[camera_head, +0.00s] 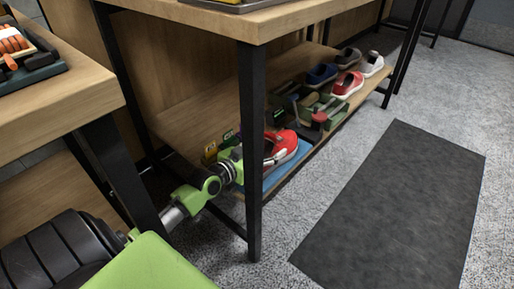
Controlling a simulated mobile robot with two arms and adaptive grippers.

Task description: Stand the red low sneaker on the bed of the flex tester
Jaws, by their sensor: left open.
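A red sneaker (285,146) with a pale sole sits on the lower shelf, over a blue mat (281,177). My left gripper (270,158) is at its near left side, partly hidden behind the black table leg. The gripper is open; I cannot tell whether it touches the shoe. A second red shoe (348,84) with a white sole stands farther back on the shelf. I cannot make out the flex tester for sure. My right gripper is not in view.
The black table leg (251,130) stands close in front of my arm. Green trays (325,107), a blue shoe (321,74) and a grey shoe (371,64) share the shelf (187,118). A dark floor mat (400,200) lies clear at right.

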